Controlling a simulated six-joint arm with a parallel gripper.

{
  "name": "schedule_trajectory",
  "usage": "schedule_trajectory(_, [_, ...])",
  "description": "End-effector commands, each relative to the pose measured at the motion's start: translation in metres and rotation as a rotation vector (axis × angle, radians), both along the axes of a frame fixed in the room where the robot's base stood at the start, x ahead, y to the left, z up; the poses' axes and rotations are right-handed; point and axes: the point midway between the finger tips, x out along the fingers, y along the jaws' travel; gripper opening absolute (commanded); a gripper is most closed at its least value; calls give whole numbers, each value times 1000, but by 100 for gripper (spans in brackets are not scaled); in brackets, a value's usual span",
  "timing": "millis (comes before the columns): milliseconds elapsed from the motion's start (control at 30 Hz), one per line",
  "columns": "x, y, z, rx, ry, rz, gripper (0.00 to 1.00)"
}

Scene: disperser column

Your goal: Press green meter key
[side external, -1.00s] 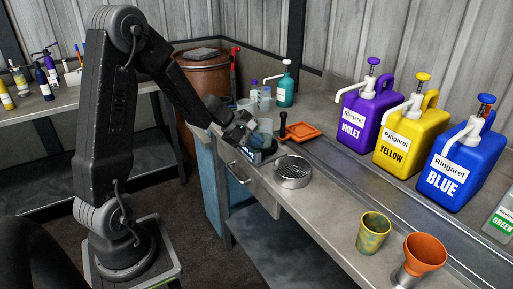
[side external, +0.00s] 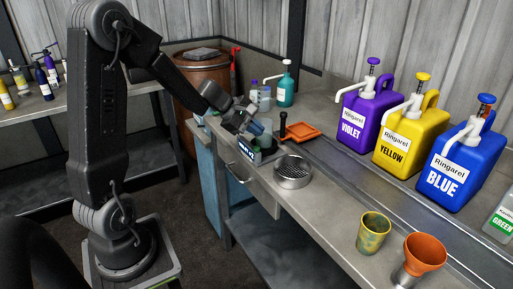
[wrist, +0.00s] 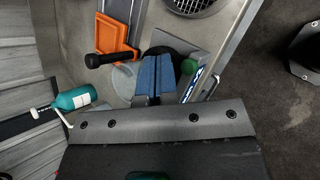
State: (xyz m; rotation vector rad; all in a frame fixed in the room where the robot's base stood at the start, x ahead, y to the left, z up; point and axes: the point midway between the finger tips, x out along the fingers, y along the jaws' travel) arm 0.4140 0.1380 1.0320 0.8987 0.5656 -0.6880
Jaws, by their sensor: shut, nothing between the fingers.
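The green meter key (wrist: 189,66) is a round green button on the grey meter (wrist: 183,45). It shows in the wrist view, just right of my gripper's fingertips. The meter's display (wrist: 192,86) lies beside it, partly hidden by my gripper. In the side view the meter's lit display (side external: 246,152) faces the front of the bench, and I cannot make out the key there. My gripper (wrist: 156,58) is shut and empty, its blue fingers together over the dark round top of the meter. In the side view my gripper (side external: 258,128) points down above the meter.
A clear cup (wrist: 121,84) stands left of my fingers. An orange tray (side external: 302,131) with a black-handled tool lies near the meter. A round metal grate (side external: 293,171) is in front. The violet (side external: 367,122), yellow and blue jugs stand farther right. A teal pump bottle (side external: 286,88) is behind.

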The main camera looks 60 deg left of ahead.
Motion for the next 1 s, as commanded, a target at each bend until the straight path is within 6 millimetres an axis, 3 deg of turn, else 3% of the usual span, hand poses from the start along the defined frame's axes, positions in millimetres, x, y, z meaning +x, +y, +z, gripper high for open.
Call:
schedule_trajectory(300, [0,0,24,0,-1,2,0])
schedule_trajectory(900, [0,0,25,0,0,0,0])
schedule_trajectory(1000, [-1,-8,29,22,-5,-36,0])
